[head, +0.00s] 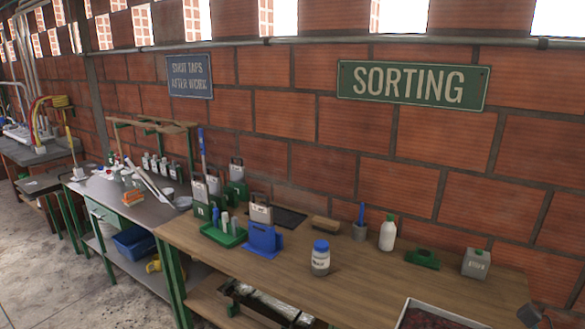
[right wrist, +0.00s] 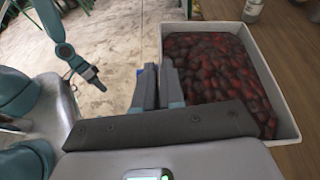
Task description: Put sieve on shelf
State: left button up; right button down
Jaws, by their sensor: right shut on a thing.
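No sieve can be made out for sure in either view. In the right wrist view my right gripper (right wrist: 159,72) is shut, its two fingers close together beside the near left side of the cherry tray. What it holds is mostly hidden; a thin pale line rises from near the fingers to the top edge. My left gripper (right wrist: 93,80) is small and dark at the left, over the floor, and its jaws cannot be read. In the head view the lower shelf (head: 208,301) under the wooden bench carries a dark frame with pale material. Neither gripper is clearly visible there.
The pale tray (head: 405,312) of dark red cherries stands on the wooden bench (head: 350,285); it also fills the right of the wrist view (right wrist: 285,125). A blue-lidded jar (head: 320,258), a white bottle (head: 387,234) and a blue holder (head: 262,239) stand on the bench.

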pick_arm(q)
jog(key=shift+w, duration=0.2)
pick_arm(e)
jog(key=a+f, duration=0.3)
jog(key=f, duration=0.5)
jog(key=w+a+f+t, duration=0.1)
jog(key=a+f, duration=0.3)
jog(key=f, duration=0.5)
jog(key=shift+w+a+f+m+h, duration=0.2)
jog(key=shift+w+m+h, duration=0.1)
jog(key=shift+m, duration=0.1)
pick_arm(q)
jog(key=shift+w, duration=0.1)
jog(key=shift+f, duration=0.1)
